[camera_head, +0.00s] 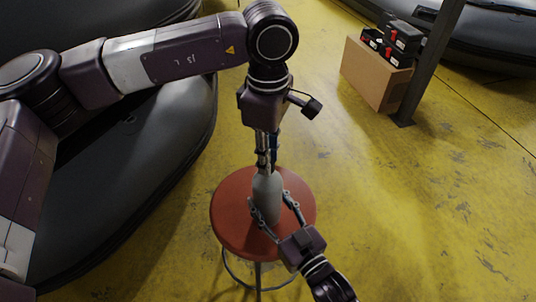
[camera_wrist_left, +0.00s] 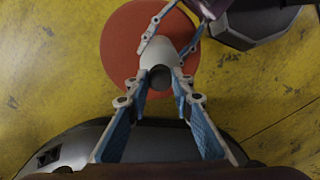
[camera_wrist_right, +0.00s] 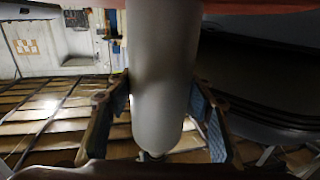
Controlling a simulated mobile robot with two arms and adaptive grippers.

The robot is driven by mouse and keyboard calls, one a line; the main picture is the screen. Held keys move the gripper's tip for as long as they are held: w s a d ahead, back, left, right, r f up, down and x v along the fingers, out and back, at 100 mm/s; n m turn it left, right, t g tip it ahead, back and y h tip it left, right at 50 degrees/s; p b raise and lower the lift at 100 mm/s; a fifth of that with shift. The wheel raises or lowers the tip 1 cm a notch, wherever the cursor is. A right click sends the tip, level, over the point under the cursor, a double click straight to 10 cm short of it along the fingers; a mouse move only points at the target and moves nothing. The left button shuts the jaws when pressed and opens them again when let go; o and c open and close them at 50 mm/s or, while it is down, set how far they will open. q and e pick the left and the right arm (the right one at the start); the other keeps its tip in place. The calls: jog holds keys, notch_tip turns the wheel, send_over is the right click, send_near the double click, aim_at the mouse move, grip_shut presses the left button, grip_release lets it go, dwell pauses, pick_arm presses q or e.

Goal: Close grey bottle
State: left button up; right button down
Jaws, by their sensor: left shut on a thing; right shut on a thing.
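The grey bottle (camera_head: 266,198) stands upright on the round red stool top (camera_head: 228,220). My left gripper (camera_head: 265,170) comes down from above and is shut on the top end of the bottle. In the left wrist view a small dark grey cap (camera_wrist_left: 160,79) sits between its fingertips at the bottle's top. Whether the cap is fully seated is hard to tell. My right gripper (camera_head: 272,212) is shut on the bottle's body from the front right. In the right wrist view the bottle (camera_wrist_right: 160,85) fills the middle, with a finger on each side.
A cardboard box (camera_head: 374,76) with black and red items (camera_head: 392,42) stands at the back right beside a dark post (camera_head: 428,65). A large dark inflatable boat (camera_head: 130,170) lies left of the stool. The yellow floor on the right is clear.

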pick_arm(q)
jog(key=m, duration=0.5)
jog(key=shift+m, duration=0.4)
jog(key=m, duration=0.3)
jog(key=shift+m, duration=0.3)
jog(key=m, duration=0.3)
jog(key=shift+m, duration=0.4)
jog(key=m, duration=1.1)
jog(key=shift+a, duration=0.1)
jog(key=o, duration=0.7)
jog(key=shift+c, duration=0.2)
